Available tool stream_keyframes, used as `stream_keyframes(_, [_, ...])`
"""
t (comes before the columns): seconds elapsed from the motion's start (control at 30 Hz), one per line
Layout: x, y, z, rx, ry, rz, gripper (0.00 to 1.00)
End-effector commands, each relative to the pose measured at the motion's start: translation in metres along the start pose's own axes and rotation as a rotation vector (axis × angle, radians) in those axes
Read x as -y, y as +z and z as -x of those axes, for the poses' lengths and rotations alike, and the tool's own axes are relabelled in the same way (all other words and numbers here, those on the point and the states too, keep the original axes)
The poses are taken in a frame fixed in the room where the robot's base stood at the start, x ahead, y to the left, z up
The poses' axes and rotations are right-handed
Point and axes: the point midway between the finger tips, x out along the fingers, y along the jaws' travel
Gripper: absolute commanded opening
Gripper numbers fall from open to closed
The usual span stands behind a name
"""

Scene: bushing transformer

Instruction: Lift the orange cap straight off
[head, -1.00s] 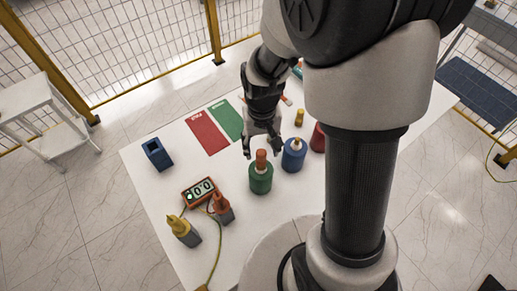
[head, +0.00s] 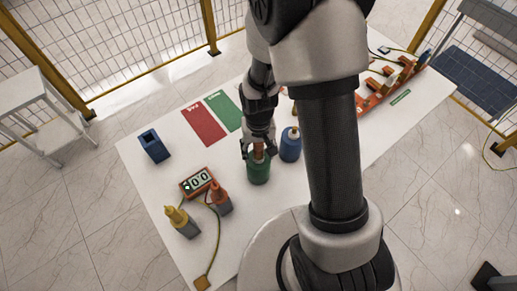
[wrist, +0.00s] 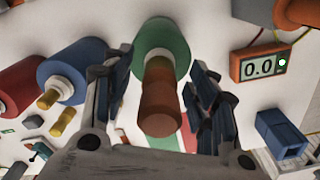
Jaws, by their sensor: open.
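The orange cap (wrist: 159,108) stands on top of the green bushing (wrist: 160,38), which is upright on the white table. In the head view the green bushing (head: 258,170) is at the table's middle, and the orange cap (head: 258,150) shows just below my gripper's fingers. My gripper (head: 257,146) is over the cap, with its fingers on either side of it. In the wrist view the fingers of my gripper (wrist: 160,100) are spread, with a visible gap between each finger and the cap.
A blue bushing (head: 290,145) stands close on the right. An orange meter (head: 196,183) and two probes, red (head: 220,196) and yellow (head: 181,222), are at front left. A blue holder (head: 154,147), a red mat (head: 203,126) and a green mat (head: 224,110) lie farther back.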

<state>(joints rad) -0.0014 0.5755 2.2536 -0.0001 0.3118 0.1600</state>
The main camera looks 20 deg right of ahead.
Motion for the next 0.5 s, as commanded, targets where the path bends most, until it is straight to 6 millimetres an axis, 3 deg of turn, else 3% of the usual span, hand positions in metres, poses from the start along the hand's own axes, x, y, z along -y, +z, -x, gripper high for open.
stream_keyframes(0.5, [0.0000,0.0001,0.0003,0.001,0.000,0.000,0.20])
